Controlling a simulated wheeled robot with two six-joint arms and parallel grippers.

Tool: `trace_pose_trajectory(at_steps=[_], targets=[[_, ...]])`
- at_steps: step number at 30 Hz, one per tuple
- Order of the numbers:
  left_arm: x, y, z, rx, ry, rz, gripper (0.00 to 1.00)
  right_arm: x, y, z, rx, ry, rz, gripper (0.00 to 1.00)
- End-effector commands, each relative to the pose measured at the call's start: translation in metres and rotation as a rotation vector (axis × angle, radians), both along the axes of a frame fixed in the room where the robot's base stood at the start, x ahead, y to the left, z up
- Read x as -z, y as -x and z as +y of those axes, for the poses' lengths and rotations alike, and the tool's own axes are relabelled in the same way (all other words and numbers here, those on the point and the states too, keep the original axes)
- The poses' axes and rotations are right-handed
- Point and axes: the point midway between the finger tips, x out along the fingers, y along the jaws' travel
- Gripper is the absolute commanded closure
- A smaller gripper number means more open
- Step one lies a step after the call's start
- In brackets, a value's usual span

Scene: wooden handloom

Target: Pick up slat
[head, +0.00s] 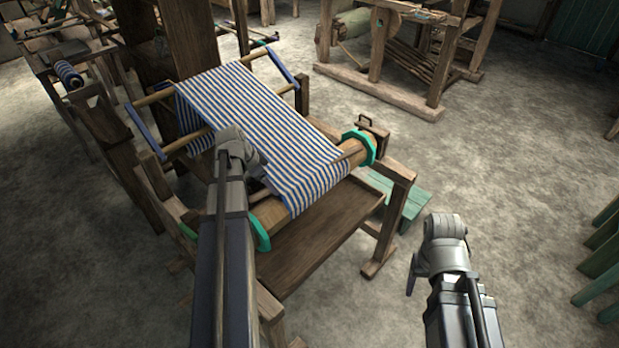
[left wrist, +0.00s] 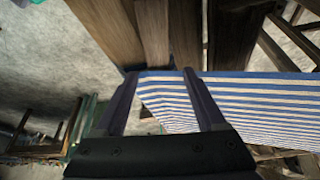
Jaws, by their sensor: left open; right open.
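No separate slat can be told with certainty. The loom holds a blue-and-white striped cloth (head: 262,125), wound over a front roller with green end wheels (head: 357,148). Two wooden rods (head: 187,141) cross the cloth's back part between blue end bars (head: 145,131). My left gripper (head: 257,172) is over the cloth's left edge near the roller, mostly hidden by its arm. In the left wrist view its two fingers (left wrist: 160,74) are apart with nothing seen held; cloth and wooden boards (left wrist: 153,35) lie beyond. My right gripper (head: 411,273) is open and empty, right of the loom, pointing down.
A wide wooden board (head: 320,232) lies below the roller at the loom's front. A green bench (head: 406,203) stands by its right leg. Another wooden loom frame (head: 400,90) stands at the back. Green slats (head: 598,262) show at the right edge. Floor between is clear.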

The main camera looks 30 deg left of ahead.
Motion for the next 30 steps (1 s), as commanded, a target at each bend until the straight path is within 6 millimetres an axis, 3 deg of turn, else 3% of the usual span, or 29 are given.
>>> trace_pose_trajectory(at_steps=[1, 3, 12, 30], targets=[[0.0119, -0.0020, -0.0012, 0.001, 0.000, 0.000, 0.28, 0.0119, 0.0000, 0.0000, 0.000, 0.000, 0.000, 0.36], [0.0162, -0.0040, -0.0023, 0.001, 0.000, 0.000, 0.28, 0.0161, 0.0000, 0.0000, 0.000, 0.000, 0.000, 0.36], [0.0148, -0.0048, -0.0032, 0.000, 0.000, 0.000, 0.30, 0.0148, 0.0000, 0.0000, 0.000, 0.000, 0.000, 0.36], [0.0149, -0.0047, -0.0032, 0.000, 0.000, 0.000, 0.97, 0.0149, 0.0000, 0.0000, 0.000, 0.000, 0.000, 0.36]])
